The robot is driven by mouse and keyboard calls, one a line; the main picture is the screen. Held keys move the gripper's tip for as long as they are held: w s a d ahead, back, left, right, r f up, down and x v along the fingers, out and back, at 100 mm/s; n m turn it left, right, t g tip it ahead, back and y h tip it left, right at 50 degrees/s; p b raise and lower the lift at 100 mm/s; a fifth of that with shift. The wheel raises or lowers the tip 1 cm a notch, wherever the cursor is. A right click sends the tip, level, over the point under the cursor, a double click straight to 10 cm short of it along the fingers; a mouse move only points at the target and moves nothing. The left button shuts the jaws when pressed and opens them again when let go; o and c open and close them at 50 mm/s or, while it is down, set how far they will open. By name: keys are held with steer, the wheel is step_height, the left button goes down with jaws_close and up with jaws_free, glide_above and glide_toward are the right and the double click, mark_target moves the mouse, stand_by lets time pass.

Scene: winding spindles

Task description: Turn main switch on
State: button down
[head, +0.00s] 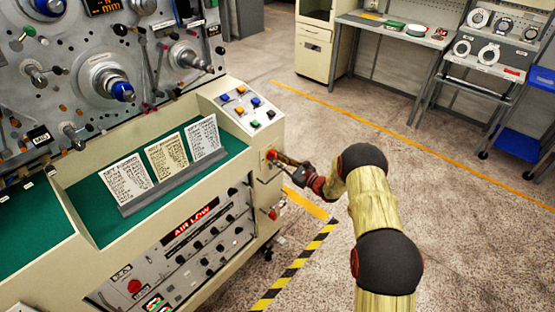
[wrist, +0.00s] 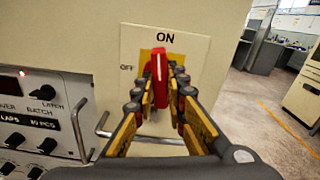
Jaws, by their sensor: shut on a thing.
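The main switch has a red handle (wrist: 160,64) on a yellow plate (wrist: 146,55), set in a pale panel on the machine's side. The handle stands nearly upright, its top just below the ON label; OFF is printed to its left. My gripper (wrist: 158,84) is shut on the red handle, with a finger on each side. In the head view my gripper (head: 278,158) meets the machine's right end, where a little of the red switch (head: 271,154) shows.
A metal bar handle (wrist: 90,125) and a knob panel (wrist: 35,120) lie left of the switch. A sloped button panel (head: 248,105) is above it in the head view. Black-and-yellow floor tape (head: 297,268) runs beside the machine. The floor to the right is open.

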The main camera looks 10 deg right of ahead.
steer(key=shift+f+m, duration=0.1)
steer(key=shift+m, duration=1)
steer(key=c, duration=1.8)
jaws_free()
steer(key=v, duration=1.2)
